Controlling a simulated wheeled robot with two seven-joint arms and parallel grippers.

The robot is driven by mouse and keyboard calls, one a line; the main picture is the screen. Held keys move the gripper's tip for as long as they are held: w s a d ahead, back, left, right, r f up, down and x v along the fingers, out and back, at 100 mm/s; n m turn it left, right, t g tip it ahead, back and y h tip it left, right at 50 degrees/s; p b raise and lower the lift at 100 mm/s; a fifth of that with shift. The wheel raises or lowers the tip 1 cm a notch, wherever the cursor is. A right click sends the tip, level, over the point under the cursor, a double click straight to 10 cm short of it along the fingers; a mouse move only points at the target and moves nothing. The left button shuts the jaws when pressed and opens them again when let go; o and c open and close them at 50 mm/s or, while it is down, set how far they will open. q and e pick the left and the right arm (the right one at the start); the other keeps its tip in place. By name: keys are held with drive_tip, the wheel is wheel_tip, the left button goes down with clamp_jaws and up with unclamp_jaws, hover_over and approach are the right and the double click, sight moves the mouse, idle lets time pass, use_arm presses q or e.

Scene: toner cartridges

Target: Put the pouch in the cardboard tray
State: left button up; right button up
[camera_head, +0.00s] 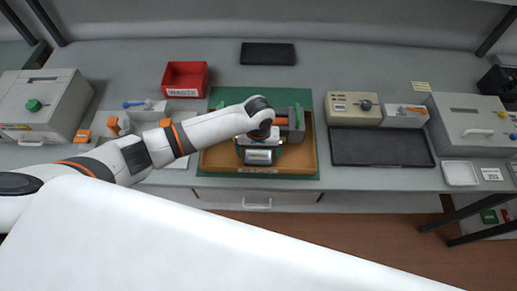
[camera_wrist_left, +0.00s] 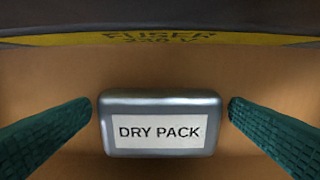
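The pouch (camera_head: 259,157) is a silver pack labelled "DRY PACK"; it also shows in the left wrist view (camera_wrist_left: 160,124). It is inside the brown cardboard tray (camera_head: 218,160), near the tray's front wall, and appears to lie on its floor. My left gripper (camera_head: 259,149) is over the tray at the pouch. In the left wrist view its two green fingers (camera_wrist_left: 160,103) stand on either side of the pouch, with a narrow gap showing at each side. It is open. My right gripper is not in view.
A dark unit with a yellow "FUSER" label (camera_wrist_left: 160,39) lies just behind the pouch. A red bin (camera_head: 186,78) stands at the back left, a black tray (camera_head: 380,148) to the right, and a dark pad (camera_head: 268,53) at the back. A green mat (camera_head: 228,97) lies under the cardboard tray.

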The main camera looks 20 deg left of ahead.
sight(258, 153)
use_arm(q)
wheel_tip(258, 153, up, 12)
drive_tip(key=shift+r+b, duration=0.15)
drive_tip(key=shift+b, duration=0.3)
idle(1.4)
